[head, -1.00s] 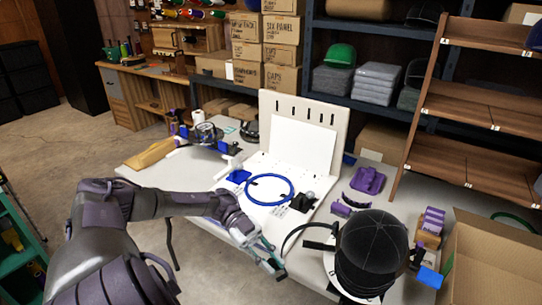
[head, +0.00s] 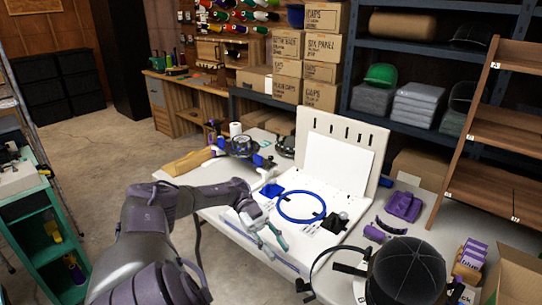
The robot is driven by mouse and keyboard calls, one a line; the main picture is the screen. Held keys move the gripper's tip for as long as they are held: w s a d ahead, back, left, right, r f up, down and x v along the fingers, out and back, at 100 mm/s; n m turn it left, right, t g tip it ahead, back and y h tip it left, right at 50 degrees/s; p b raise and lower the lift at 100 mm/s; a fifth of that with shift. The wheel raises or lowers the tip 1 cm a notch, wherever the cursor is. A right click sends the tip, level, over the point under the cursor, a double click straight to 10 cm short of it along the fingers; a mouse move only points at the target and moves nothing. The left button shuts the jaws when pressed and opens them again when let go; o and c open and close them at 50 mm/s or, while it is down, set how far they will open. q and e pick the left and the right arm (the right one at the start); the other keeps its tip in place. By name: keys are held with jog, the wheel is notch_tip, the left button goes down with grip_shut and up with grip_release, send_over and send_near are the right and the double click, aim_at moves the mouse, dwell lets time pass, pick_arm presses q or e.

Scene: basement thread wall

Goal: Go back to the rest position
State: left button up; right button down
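My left arm reaches in from the lower left of the head view. Its gripper (head: 275,244) hangs over the front part of the white table, with its two teal-tipped fingers apart and nothing between them. It is in front of and to the left of the blue ring (head: 301,219), which lies flat on the white board. The height of the fingers above the table is hard to tell. My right gripper is not in view.
A black cap (head: 406,270) on a stand is at the right front of the table. A purple piece (head: 403,206) lies behind it. A wooden rack (head: 505,130) stands at the right and a teal shelf cart (head: 45,240) at the left. Open floor (head: 110,150) lies between cart and table.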

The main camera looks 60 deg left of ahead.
pick_arm(q)
jog(key=shift+v, duration=0.85)
